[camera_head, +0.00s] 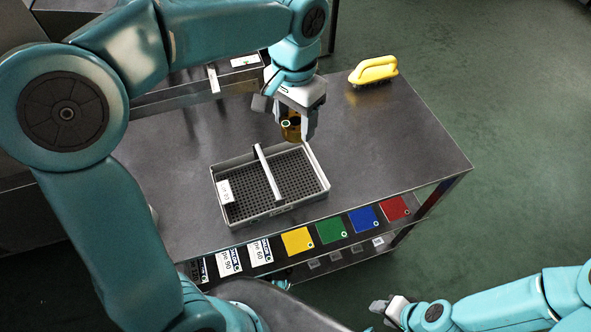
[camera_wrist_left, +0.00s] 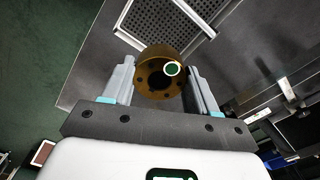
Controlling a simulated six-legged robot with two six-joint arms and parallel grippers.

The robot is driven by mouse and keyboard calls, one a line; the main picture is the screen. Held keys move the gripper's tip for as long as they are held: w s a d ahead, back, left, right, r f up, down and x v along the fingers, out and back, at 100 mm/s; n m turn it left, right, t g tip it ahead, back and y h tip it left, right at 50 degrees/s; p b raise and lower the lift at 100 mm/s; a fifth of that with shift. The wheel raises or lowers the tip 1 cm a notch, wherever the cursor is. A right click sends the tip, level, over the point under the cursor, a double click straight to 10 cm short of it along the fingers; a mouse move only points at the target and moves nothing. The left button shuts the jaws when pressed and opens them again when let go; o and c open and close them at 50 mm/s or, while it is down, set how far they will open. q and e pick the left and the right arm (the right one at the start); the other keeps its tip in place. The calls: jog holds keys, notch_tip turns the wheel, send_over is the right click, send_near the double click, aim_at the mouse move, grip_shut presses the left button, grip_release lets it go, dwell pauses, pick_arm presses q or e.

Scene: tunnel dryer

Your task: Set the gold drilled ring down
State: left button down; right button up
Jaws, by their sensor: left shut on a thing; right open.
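The gold drilled ring (camera_wrist_left: 155,78) is between the two fingers of my left gripper (camera_wrist_left: 160,88) in the left wrist view. It has small holes in its face and a green-and-white round mark. In the head view my left gripper (camera_head: 297,125) is shut on the ring (camera_head: 290,130) and points down, just behind the far right part of a grey crate. How high the ring is above the table is hard to tell. My right gripper (camera_head: 385,308) is open and empty at the bottom right, off the table.
The grey crate (camera_head: 281,210) has a perforated floor, a white divider bar (camera_head: 268,172) and a white label. A yellow-handled brush (camera_head: 373,71) lies at the back right. The table's right side is clear.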

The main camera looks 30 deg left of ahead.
pick_arm(q)
jog(key=b, duration=0.2)
send_over(295, 177)
notch_tip(295, 177, down, 11)
jog(key=shift+a+f, duration=0.1)
jog(key=shift+f, duration=0.1)
notch_tip(295, 177, down, 4)
jog(key=shift+f, duration=0.1)
jog(key=shift+w+f, duration=0.1)
jog(key=shift+f, duration=0.05)
jog(key=shift+f+b, duration=0.15)
jog(key=shift+b, duration=0.15)
jog(key=shift+c, duration=2.1)
grip_release()
jog(key=shift+o, duration=0.6)
